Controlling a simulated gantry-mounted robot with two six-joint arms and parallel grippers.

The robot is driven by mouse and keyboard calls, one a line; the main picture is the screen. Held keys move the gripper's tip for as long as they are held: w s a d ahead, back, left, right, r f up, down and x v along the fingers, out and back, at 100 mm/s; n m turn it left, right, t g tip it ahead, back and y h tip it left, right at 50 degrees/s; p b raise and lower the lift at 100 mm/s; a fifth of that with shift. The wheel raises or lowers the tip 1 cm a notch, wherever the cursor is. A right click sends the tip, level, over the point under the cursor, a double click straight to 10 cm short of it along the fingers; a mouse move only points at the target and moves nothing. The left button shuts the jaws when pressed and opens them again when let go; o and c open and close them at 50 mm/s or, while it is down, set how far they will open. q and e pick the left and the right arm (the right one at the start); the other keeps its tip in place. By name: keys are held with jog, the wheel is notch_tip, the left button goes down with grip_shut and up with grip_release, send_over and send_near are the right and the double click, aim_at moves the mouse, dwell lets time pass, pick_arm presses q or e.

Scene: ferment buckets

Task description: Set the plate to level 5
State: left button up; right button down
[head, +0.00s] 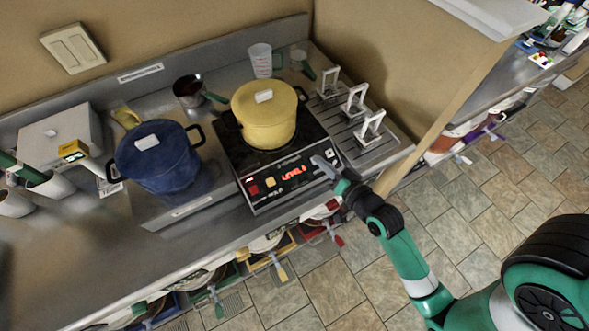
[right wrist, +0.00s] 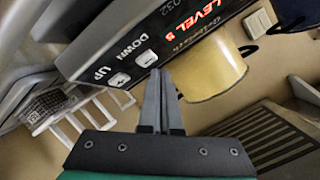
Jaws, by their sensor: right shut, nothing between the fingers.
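The hot plate (head: 244,166) is a black unit on the steel counter. Its front panel has a red lit display (head: 294,172) reading LEVEL and a digit, which is too blurred to read surely. The display also shows in the right wrist view (right wrist: 183,22). There the panel has a white button marked DOWN (right wrist: 146,59) and one marked UP (right wrist: 119,79). My right gripper (head: 320,163) is shut and empty at the panel's right end. Its fingertips (right wrist: 158,75) appear beside the DOWN button; contact cannot be told. My left gripper is not in view.
A yellow pot (head: 265,120) stands on the plate. A blue pot (head: 160,160) is to its left. A dark saucepan (head: 188,92) and a measuring cup (head: 260,60) stand behind. White-handled racks (head: 355,100) are at the right. Several bins hang under the counter edge.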

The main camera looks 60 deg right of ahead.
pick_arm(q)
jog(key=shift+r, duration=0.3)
pick_arm(e)
jog(key=shift+s+a+r, duration=0.1)
jog(key=shift+s+r, duration=0.05)
jog(key=shift+r, duration=0.1)
pick_arm(q)
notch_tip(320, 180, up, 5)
jog(key=p, duration=0.5)
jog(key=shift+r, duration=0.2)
pick_arm(e)
jog(key=r, duration=0.1)
jog(key=s+a+r, duration=0.1)
jog(key=r, duration=0.1)
jog(key=s+r, duration=0.1)
jog(key=r, duration=0.1)
jog(key=shift+s+a+r, duration=0.1)
jog(key=shift+s+a, duration=0.1)
jog(key=shift+s, duration=0.05)
